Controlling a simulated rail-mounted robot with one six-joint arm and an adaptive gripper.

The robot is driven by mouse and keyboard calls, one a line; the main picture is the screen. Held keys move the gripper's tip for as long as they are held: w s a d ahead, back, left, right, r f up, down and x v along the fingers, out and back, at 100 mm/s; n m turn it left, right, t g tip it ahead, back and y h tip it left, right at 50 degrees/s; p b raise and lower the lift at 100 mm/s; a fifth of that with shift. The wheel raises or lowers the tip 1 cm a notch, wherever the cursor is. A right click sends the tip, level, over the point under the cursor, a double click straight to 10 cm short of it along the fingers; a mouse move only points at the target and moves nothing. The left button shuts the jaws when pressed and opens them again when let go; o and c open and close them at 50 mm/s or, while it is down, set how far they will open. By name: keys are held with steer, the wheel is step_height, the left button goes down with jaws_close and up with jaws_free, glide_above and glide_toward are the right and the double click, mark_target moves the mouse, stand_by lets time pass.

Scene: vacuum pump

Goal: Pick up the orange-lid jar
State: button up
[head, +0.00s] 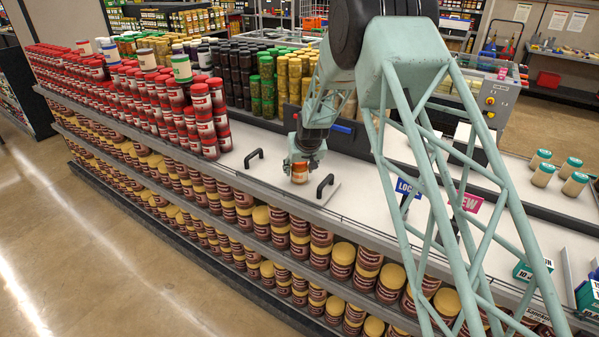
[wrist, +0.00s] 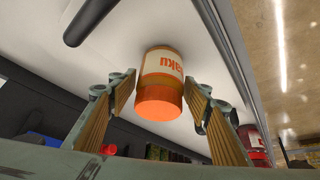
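The orange-lid jar (head: 299,174) stands on the white shelf top between two black handles in the head view. In the wrist view the jar (wrist: 160,90) shows its orange lid toward the camera and a pale label with orange letters. My gripper (head: 301,163) is over the jar, pointing down at it. In the wrist view my gripper's (wrist: 160,82) two tan-padded fingers stand on either side of the jar. A narrow gap shows on the left; on the right, contact is hard to tell. The fingers look open around the jar.
Black handles rise left (head: 254,157) and right (head: 325,185) of the jar. Stacked red jars (head: 205,125) stand to the left, and green-lidded jars (head: 543,174) far right. Blue and pink signs (head: 408,188) stand right of the gripper.

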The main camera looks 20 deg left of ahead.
steer(key=c, duration=0.7)
steer(key=shift+r, duration=0.15)
steer(key=shift+r+b, duration=0.4)
steer(key=shift+r, duration=4.5)
